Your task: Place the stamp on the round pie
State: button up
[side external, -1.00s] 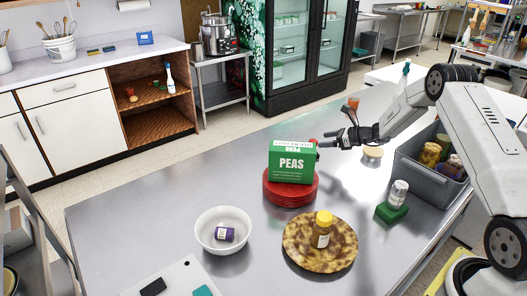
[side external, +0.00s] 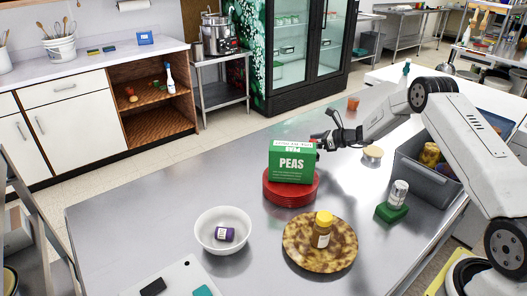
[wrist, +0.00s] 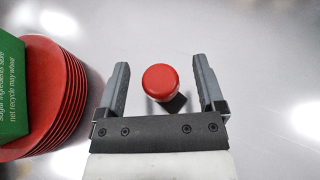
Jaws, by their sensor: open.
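The stamp, a red round knob (wrist: 160,78) on a dark base (wrist: 175,103), stands on the metal table in the wrist view. It lies between the two fingers of my gripper (wrist: 160,68), which are open with a gap on each side. In the side view my gripper (side external: 322,142) is low behind the right edge of the peas box, and the stamp is mostly hidden there.
A green peas box (side external: 291,163) stands on stacked red plates (side external: 290,195), close left of my gripper. A can (side external: 398,192) on a green block and a grey bin (side external: 425,177) are at right.

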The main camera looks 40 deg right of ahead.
grip_shut()
jog(key=shift+r, duration=0.15)
jog(key=shift+r, duration=0.75)
jog(key=s+a+r, duration=0.4)
jog(key=s+r, duration=0.7)
jog(key=s, duration=0.2)
jog(key=shift+s+r, duration=0.15)
jog(key=shift+s, duration=0.05)
dwell(0.4)
